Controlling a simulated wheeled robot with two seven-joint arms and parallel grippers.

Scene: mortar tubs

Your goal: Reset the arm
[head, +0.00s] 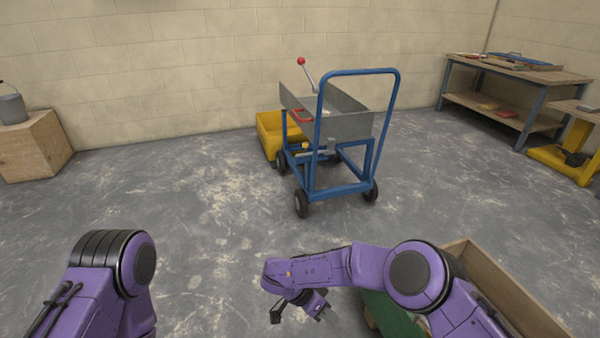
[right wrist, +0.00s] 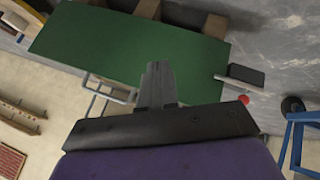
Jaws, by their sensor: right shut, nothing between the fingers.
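My right arm, purple with black joints, comes in at the lower right of the head view and bends to the left. Its gripper (head: 321,311) hangs above the floor near the bottom middle, partly hidden by the wrist. In the right wrist view the grey fingers (right wrist: 160,70) are together with nothing between them. A green panel (right wrist: 112,45) lies behind them in that view, at some distance. Part of my left arm (head: 110,275) shows at the lower left of the head view; its gripper is outside the picture.
A green surface (head: 393,316) and a wooden-sided box (head: 510,288) are close beside my right arm. A blue cart (head: 340,190) with a grey trough and red-knobbed lever stands ahead, by a yellow tub (head: 268,143). A workbench (head: 515,75) is at right. Floor left of the cart is clear.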

